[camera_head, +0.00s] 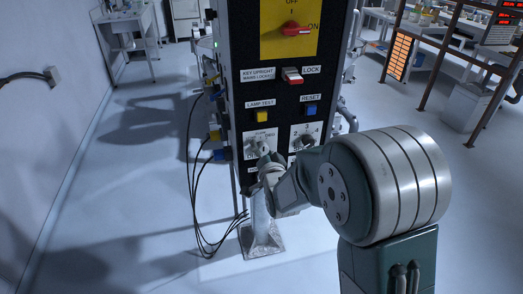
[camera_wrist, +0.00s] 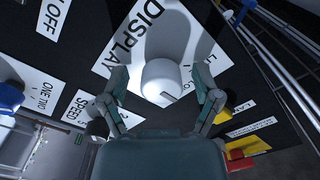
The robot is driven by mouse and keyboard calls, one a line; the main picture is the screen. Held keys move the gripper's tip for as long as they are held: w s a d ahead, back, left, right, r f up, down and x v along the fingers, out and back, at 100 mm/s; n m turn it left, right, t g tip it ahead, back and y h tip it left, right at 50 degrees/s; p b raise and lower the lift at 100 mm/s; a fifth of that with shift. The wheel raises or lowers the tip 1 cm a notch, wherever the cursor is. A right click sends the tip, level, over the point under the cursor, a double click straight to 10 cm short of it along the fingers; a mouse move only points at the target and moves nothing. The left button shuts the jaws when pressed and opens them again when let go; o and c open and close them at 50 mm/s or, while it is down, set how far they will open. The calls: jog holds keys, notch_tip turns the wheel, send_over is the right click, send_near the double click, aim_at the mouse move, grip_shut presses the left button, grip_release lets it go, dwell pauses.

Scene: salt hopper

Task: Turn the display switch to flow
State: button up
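The display switch is a pale grey knob with a rounded white end (camera_wrist: 162,78), on a white plate marked DISPLAY (camera_wrist: 140,28) in the wrist view. A short dark mark shows on the end. The plate's other lettering is mostly hidden, so I cannot read the setting. My gripper (camera_wrist: 160,74) is open, with one finger on each side of the knob and a small gap visible on both sides. In the head view the knob (camera_head: 260,142) is at the lower left of the black panel (camera_head: 275,92), with my gripper (camera_head: 263,161) just in front of it.
Near the knob are a yellow lamp test button (camera_head: 262,116), a blue reset button (camera_head: 311,110), another knob (camera_head: 304,141) and a red-handled key switch (camera_head: 292,75). A large red switch (camera_head: 292,29) is above. Black cables (camera_head: 196,190) hang at the left.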

jog(key=v, duration=1.2)
dwell(0.4)
